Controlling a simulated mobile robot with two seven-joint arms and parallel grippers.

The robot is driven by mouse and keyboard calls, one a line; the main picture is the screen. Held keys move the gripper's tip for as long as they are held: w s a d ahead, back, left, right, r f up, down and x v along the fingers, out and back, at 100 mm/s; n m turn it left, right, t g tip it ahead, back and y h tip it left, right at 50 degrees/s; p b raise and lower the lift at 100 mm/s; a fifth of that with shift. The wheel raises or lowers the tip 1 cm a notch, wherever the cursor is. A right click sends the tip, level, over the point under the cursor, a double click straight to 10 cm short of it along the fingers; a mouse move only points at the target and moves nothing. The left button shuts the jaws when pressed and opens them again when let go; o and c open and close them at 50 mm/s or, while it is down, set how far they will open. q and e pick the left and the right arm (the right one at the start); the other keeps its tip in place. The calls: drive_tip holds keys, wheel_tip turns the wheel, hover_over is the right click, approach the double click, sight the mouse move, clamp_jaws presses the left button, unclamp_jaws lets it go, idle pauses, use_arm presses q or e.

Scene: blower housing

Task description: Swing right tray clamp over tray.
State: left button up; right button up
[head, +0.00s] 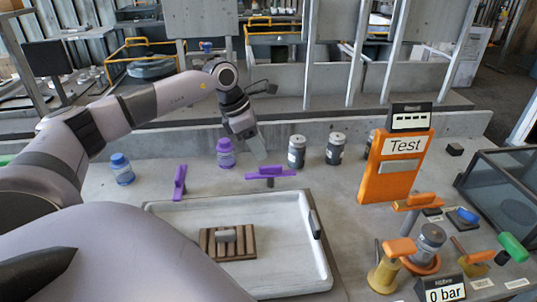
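The grey-white tray (285,290) lies on the bench with a slatted wooden piece (222,243) inside. Two purple clamps stand at its back edge. The left clamp (179,183) has its bar pointing front to back. The right clamp (270,172) has its bar running sideways, along the back rim and not across the tray. My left gripper (257,146) points down just behind and left of the right clamp, apparently apart from it. Its finger gap is too small to make out. My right gripper is not in view.
A purple-capped bottle (226,153), a blue-capped bottle (122,169) and dark-labelled canisters (297,151) stand behind the tray. An orange Test panel (393,167) stands to the right.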

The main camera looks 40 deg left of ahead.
sight(270, 166)
use_arm(q)
drive_tip(key=shift+w+a, duration=0.15)
drive_tip(key=shift+w+f, duration=0.1)
drive_tip(key=shift+f, duration=0.1)
drive_tip(key=x, duration=0.6)
drive_tip(key=shift+f+p, duration=0.3)
drive_tip(key=shift+f, duration=0.05)
clamp_jaws()
